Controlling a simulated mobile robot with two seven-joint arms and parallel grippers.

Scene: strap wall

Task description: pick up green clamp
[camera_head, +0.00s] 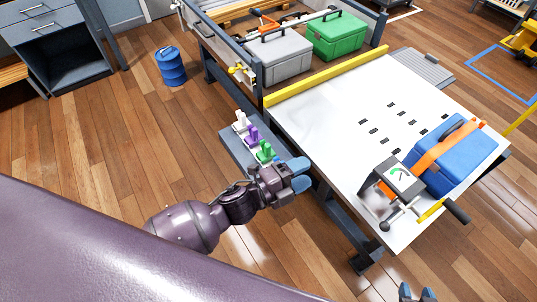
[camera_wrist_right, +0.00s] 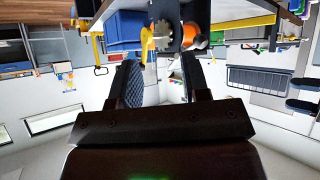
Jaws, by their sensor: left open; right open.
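The green clamp (camera_head: 265,151) stands on a small grey shelf (camera_head: 233,152) beside the white table, in the head view. A purple clamp (camera_head: 251,135) and a white clamp (camera_head: 241,120) stand in a row behind it. My left gripper (camera_head: 299,175) is just right of and in front of the green clamp in the picture, its blue fingertips apart and nothing seen between them. The gripper body hides part of the shelf's near end. My right gripper (camera_head: 418,293) shows only its fingertips at the bottom edge. In the right wrist view its fingers (camera_wrist_right: 162,82) are apart and empty.
The white table (camera_head: 330,110) carries a blue case (camera_head: 458,160) with an orange strap and a grey device (camera_head: 398,178) with a handle. Grey (camera_head: 284,58) and green (camera_head: 337,36) cases stand behind. A blue drum (camera_head: 171,67) stands on the floor. The table's middle is mostly clear.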

